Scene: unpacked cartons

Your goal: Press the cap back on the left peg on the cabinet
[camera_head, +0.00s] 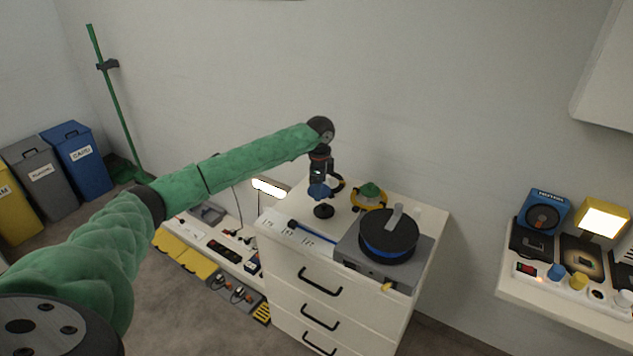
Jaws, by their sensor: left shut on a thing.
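The white cabinet (318,278) with black drawer handles stands in the middle against the wall. My left gripper (321,184) is over the back left part of its top, pointing down. It is shut on a small blue piece (319,192), which looks like the cap; the fingers partly hide it. A dark round base (324,211) is on the cabinet top just below the blue piece, perhaps the left peg's foot. I cannot tell whether the blue piece touches it. My right gripper is out of view.
A yellow and green object (369,195) stands right of the gripper. A dark reel with a blue band (388,238) sits on a grey box in front. A blue rod (312,231) lies on the top. A low shelf (222,233) is at left, another shelf (565,304) at right.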

